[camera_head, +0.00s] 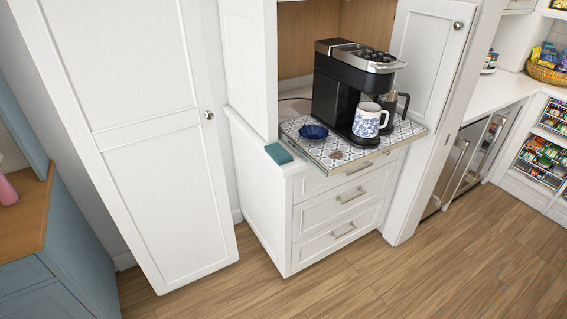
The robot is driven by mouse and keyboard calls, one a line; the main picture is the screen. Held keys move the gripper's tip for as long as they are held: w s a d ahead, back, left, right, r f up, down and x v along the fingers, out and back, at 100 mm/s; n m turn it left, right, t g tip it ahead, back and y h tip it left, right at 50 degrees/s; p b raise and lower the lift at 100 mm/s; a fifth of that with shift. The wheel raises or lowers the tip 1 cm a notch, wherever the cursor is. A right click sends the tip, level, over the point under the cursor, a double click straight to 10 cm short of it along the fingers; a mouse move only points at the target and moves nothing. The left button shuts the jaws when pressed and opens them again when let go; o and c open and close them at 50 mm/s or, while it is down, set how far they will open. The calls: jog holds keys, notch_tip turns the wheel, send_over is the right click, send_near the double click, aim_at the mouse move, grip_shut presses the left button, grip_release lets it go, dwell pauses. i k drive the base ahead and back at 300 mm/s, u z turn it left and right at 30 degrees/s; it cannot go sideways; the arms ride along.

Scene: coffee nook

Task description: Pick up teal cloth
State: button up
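The teal cloth (278,153) is a small, flat, folded-looking block. It lies on the white counter ledge at the left corner of the coffee nook, just left of the patterned pull-out tray (323,155). Its top and front edge show, and nothing covers it. My gripper is not in view, so its state and its distance from the cloth do not show.
A dark blue bowl (313,132) sits right of the cloth on the tray. A black coffee machine (335,95) stands there with a blue-and-white mug (368,119). A tall white door (135,130) stands left. The wooden floor (330,292) in front is clear.

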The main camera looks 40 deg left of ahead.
aim_at(279, 154)
jog(key=z, duration=0.9)
jog(key=k, duration=0.2)
jog(key=u, duration=3.85)
jog(key=i, duration=1)
